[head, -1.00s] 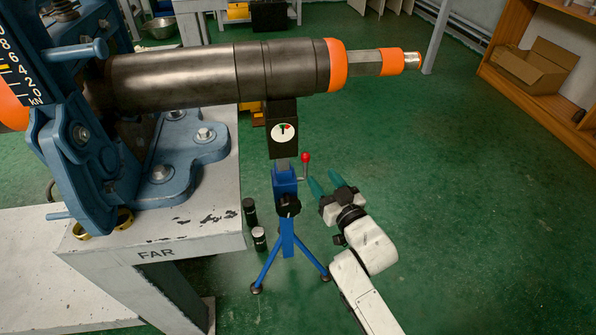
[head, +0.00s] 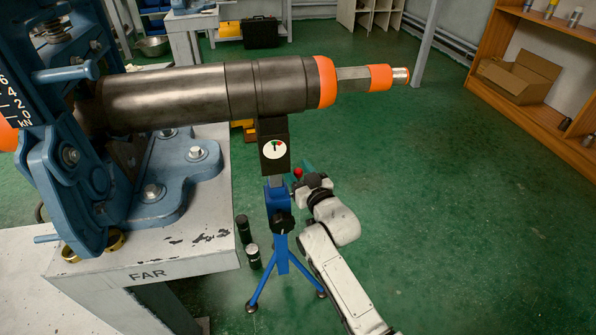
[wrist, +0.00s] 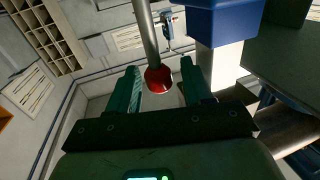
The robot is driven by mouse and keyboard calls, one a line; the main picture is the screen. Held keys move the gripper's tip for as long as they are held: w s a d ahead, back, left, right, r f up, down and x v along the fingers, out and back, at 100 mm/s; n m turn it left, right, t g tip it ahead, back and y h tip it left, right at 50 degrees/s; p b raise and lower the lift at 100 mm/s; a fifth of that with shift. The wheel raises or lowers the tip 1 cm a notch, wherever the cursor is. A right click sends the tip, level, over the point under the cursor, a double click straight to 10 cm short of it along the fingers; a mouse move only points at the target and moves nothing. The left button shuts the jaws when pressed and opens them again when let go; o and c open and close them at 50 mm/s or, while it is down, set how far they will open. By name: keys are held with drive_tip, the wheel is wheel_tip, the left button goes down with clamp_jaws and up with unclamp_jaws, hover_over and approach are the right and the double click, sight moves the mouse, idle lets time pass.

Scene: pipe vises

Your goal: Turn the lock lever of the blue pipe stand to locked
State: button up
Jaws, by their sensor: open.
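The blue pipe stand (head: 281,262) stands on three legs beside the grey table, its black head with a round dial (head: 274,149) under the pipe. Its lock lever is a thin metal rod with a red ball (head: 298,173), at the right of the blue post. In the wrist view, the red ball (wrist: 158,79) hangs between the teal fingers of my gripper (wrist: 157,88), with a gap on each side. The rod and part of the blue post (wrist: 222,22) also show there. My gripper is open. In the head view its fingers are mostly hidden behind the ball and my wrist.
A heavy dark pipe (head: 170,95) with orange bands runs over the stand from the blue vise (head: 62,190). Two black cylinders (head: 253,256) are left of the stand, near the table (head: 165,257). Green floor is clear to the right.

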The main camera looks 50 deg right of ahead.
drive_tip(key=shift+c, duration=0.5)
clamp_jaws()
